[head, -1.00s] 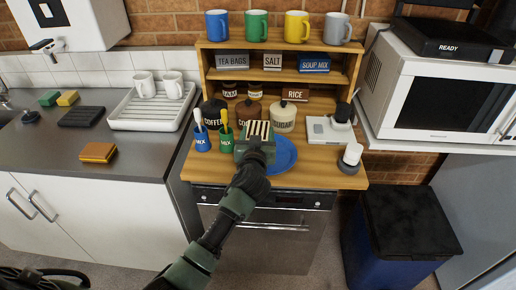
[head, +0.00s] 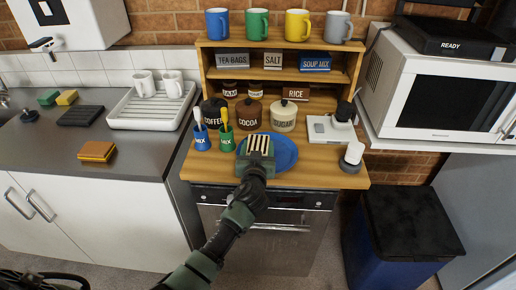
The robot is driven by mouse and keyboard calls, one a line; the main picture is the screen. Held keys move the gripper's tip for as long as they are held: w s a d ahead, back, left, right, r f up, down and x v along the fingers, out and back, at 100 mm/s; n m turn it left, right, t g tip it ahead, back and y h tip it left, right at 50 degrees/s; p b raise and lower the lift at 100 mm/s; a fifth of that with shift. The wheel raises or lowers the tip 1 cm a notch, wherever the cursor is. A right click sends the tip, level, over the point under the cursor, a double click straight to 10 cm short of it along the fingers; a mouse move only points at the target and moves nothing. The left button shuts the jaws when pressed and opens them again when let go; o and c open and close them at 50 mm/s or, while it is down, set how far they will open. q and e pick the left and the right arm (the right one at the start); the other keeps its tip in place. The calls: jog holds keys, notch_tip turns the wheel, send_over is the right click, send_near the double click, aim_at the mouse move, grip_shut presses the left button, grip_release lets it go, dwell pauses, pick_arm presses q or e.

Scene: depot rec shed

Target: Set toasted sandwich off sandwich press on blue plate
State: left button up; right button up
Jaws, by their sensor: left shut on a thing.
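My left gripper (head: 257,163) is shut on a pale sandwich with dark grill stripes (head: 260,143). The gripper and wrist hide its near part. The sandwich shows over the left part of the blue plate (head: 286,153), which lies on the wooden worktop. I cannot tell whether the sandwich touches the plate. A silver appliance with a dark upright part (head: 325,128), possibly the sandwich press, stands right of the plate; nothing shows lying on it. My right gripper is not in view.
Cocoa (head: 249,114) and sugar (head: 284,116) jars stand close behind the plate. A brown-orange layered block (head: 97,151) lies on the left counter.

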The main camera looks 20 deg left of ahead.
pick_arm(q)
jog(key=shift+f, duration=0.25)
jog(key=o, duration=1)
jog(key=shift+s+f, duration=0.1)
jog(key=shift+r, duration=0.2)
jog(key=shift+r+p, duration=0.35)
jog(key=shift+p, duration=0.3)
jog(key=b+v, duration=0.1)
jog(key=v, duration=1)
jog(key=shift+s+d+r+b, duration=0.15)
jog(key=shift+s+b, duration=0.2)
jog(key=shift+b, duration=0.05)
